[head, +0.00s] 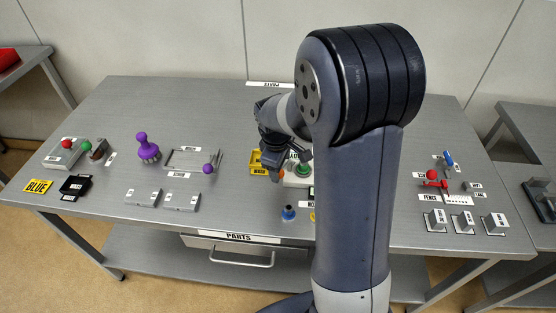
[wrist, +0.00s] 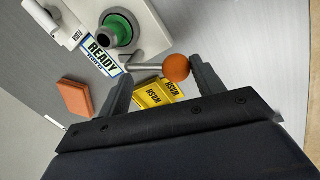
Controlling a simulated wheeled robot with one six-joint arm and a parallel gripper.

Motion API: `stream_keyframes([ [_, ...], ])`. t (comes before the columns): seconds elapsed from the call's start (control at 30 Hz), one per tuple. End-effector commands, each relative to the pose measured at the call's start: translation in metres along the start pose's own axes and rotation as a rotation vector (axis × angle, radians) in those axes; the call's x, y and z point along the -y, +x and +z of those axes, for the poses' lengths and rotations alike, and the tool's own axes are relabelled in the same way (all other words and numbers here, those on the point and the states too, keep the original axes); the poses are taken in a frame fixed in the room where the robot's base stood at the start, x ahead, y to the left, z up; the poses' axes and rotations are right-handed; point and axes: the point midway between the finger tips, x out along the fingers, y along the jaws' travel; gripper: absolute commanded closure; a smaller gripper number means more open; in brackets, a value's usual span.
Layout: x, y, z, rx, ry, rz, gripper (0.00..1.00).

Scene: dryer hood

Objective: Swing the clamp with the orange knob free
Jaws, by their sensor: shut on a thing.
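The orange knob (wrist: 177,68) sits at the end of a grey metal clamp arm (wrist: 147,66). In the wrist view the clamp arm runs from the knob back toward a green round part (wrist: 118,28) on a pale block. In the head view my gripper (head: 273,163) is beside the green part (head: 303,169), and the orange knob (head: 282,174) shows only as a small patch. My arm hides part of the block and clamp.
A yellow WASH label (wrist: 154,94) lies below the clamp, and an orange-brown block (wrist: 74,97) is at left. A READY sign (wrist: 103,54) is beside the green part. A blue-topped piece (head: 289,213) stands in front. Purple-knobbed fittings (head: 147,148) are further left.

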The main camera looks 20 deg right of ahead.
Motion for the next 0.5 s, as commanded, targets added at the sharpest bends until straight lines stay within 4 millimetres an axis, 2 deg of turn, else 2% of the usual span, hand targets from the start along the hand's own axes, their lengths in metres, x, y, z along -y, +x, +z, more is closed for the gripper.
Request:
stream_keyframes([
  [0.5, 0.004, 0.002, 0.018, -0.071, -0.386, -0.010, 0.78],
])
